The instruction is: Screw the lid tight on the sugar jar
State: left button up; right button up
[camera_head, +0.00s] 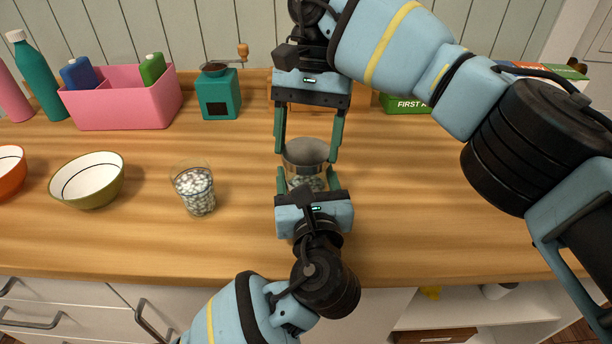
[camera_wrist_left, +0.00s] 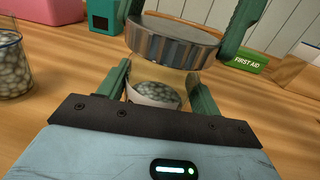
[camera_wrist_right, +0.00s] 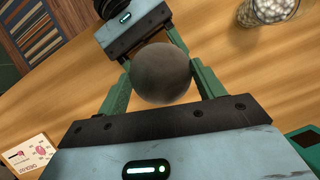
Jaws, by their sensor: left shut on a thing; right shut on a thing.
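The sugar jar, clear glass with pale pebble-like pieces inside, stands at the counter's middle; its contents show in the left wrist view (camera_wrist_left: 155,93). The round grey lid (camera_head: 307,151) with a ridged metal side is directly above the jar and looks level. It also shows in the left wrist view (camera_wrist_left: 172,45) and from above in the right wrist view (camera_wrist_right: 162,74). My right gripper (camera_head: 308,150) comes from the back and is shut on the lid's sides. My left gripper (camera_head: 305,185) comes from the front and is shut on the jar. I cannot tell whether the lid touches the rim.
An open glass of similar pieces (camera_head: 195,190) stands left of the jar. Further left are a green bowl (camera_head: 88,190) and an orange bowl (camera_head: 10,175). A pink bin (camera_head: 125,105), a teal grinder (camera_head: 218,95) and a first aid box (camera_head: 402,104) stand behind. Counter to the right is clear.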

jog(key=shift+a, duration=0.1)
jog(key=o, duration=1.7)
jog(key=shift+o, duration=0.7)
jog(key=shift+r, duration=3.05)
pick_arm(q)
jog(key=o, duration=1.8)
jog(key=shift+c, duration=0.2)
jog(key=shift+s, duration=0.1)
jog(key=s, duration=0.4)
jog(key=s+d, duration=0.1)
jog(key=s, duration=0.6)
jog(key=shift+s+d, duration=0.25)
jog(key=shift+s, duration=0.15)
